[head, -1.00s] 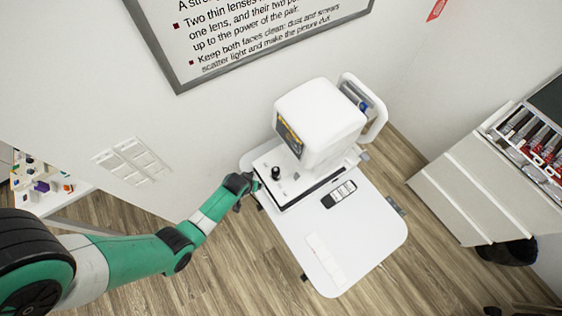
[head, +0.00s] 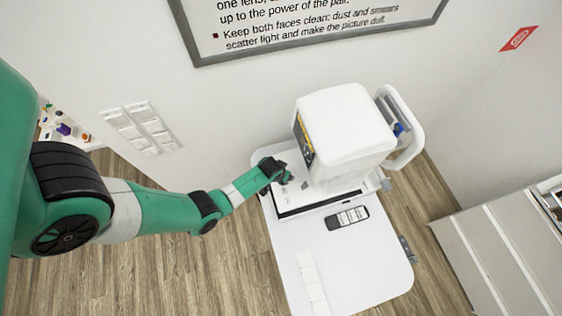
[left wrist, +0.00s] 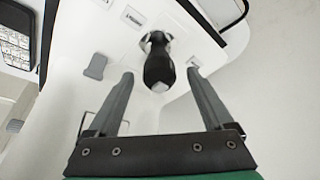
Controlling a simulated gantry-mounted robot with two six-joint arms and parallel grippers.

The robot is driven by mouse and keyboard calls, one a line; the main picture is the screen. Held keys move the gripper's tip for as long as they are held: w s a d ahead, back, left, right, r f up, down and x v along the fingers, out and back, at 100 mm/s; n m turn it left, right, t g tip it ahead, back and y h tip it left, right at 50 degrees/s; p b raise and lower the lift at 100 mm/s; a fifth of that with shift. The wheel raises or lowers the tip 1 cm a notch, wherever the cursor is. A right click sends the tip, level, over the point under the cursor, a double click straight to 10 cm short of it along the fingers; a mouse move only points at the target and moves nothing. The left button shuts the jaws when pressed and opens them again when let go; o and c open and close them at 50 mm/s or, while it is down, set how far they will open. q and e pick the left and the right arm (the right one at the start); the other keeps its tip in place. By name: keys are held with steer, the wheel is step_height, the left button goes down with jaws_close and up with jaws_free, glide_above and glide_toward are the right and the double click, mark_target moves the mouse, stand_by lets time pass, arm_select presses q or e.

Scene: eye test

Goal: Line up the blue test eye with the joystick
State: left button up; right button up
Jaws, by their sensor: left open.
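The white eye-test machine (head: 345,135) stands on a white table, with a dark screen edged in yellow on its left face. A small blue part (head: 398,129), perhaps the blue test eye, shows at its right side by the white loop; its alignment cannot be told. The black joystick (left wrist: 158,65) on the machine's base is clear in the left wrist view. It is hidden behind my gripper in the head view. My left gripper (left wrist: 160,74) is open, its two grey fingers on either side of the joystick with gaps visible. In the head view my left gripper (head: 284,177) is over the base.
A black handset (head: 347,217) and a pale strip (head: 311,283) lie on the white tabletop (head: 365,270). A white drawer cabinet (head: 505,250) stands at the right. A framed poster hangs on the wall behind. The tabletop's front right is clear.

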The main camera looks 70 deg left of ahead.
arm_select(q)
steer(key=b+x, duration=0.2)
steer(key=x, duration=0.2)
steer(key=shift+w+a+f, duration=0.1)
steer(key=shift+f, duration=0.05)
arm_select(e)
step_height(320, 180, down, 4)
steer(key=shift+r, duration=0.1)
arm_select(q)
jaws_close()
steer(key=shift+d, duration=0.2)
arm_select(e)
steer(key=shift+r, duration=0.15)
arm_select(q)
steer(key=shift+s+d+p, duration=0.55)
steer(key=shift+s+d, duration=0.1)
steer(key=shift+d, duration=0.35)
arm_select(e)
steer(key=shift+r, duration=0.6)
